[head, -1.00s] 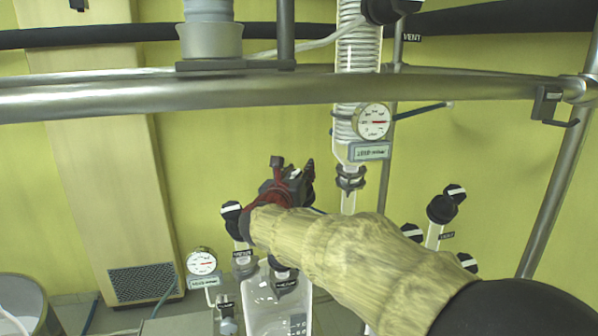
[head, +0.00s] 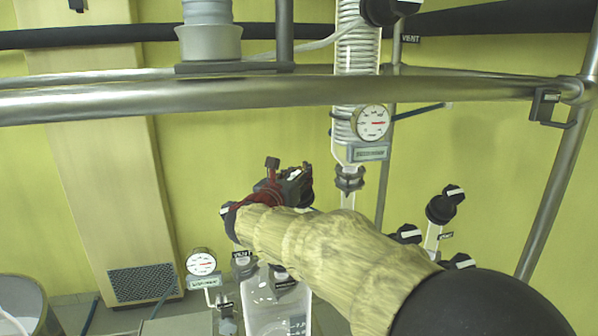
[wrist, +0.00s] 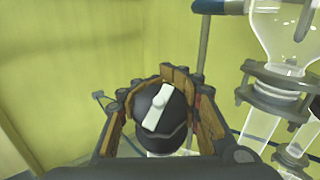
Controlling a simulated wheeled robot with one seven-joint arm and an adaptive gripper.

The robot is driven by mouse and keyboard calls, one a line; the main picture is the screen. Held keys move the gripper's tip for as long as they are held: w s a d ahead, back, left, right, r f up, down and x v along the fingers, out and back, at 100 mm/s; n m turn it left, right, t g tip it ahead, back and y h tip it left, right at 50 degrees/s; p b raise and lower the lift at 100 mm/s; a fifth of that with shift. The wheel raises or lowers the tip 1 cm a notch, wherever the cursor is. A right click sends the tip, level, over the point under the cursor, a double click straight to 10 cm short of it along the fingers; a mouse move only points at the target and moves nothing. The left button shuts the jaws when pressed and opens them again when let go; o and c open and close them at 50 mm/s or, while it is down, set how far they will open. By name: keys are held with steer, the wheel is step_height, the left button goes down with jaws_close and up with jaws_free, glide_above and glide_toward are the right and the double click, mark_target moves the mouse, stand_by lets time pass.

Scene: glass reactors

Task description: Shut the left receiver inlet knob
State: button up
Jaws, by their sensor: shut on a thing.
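A black knob with a white bar (wrist: 165,132) sits between the fingers of my gripper (wrist: 162,108) in the wrist view. The fingers press on both sides of it, and its white bar runs diagonally. In the head view only the edge of this knob (head: 225,211) shows at the tip of my gripper (head: 238,212). It stands above the clear glass receiver (head: 268,308). My arm hides the receiver's other top fitting.
A gauge (head: 201,262) stands left of the receiver. A coiled glass condenser (head: 357,60) with a gauge (head: 370,122) hangs behind my arm. Other black knobs (head: 442,207) are at the right. A metal rail (head: 300,92) crosses above. Open wall lies to the left.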

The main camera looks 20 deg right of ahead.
steer(key=m+g+h+p, duration=0.1)
steer(key=m, duration=0.1)
steer(key=m+g+h+p, duration=0.1)
steer(key=m+g, duration=0.1)
steer(key=m+g+h, duration=0.1)
steer(key=m+h, duration=0.1)
steer(key=shift+s+d+r+g+p, duration=0.15)
steer(key=shift+s+d+g+p, duration=0.15)
steer(key=shift+s+d+p, duration=0.1)
steer(key=m+g+p, duration=0.1)
steer(key=m+g, duration=0.1)
steer(key=s+m+g+h+p, duration=0.1)
steer(key=m+p, duration=0.1)
steer(key=m+g+p, duration=0.2)
steer(key=shift+s+d+g, duration=0.15)
steer(key=shift+d+g, duration=0.15)
steer(key=shift+d, duration=0.05)
steer(key=m+g+y+p, duration=0.1)
steer(key=m+g+p, duration=0.1)
steer(key=m+p, duration=0.1)
steer(key=s+f+m+g+y+p, duration=0.1)
steer(key=m+g+p, duration=0.2)
steer(key=p, duration=0.1)
steer(key=s+m+g+y+p, duration=0.1)
steer(key=m+g+p, duration=0.2)
steer(key=p, duration=0.1)
steer(key=shift+s+a+f, duration=0.15)
steer(key=shift+s+f, duration=0.05)
steer(key=shift+f, duration=0.1)
steer(key=shift+m, duration=0.3)
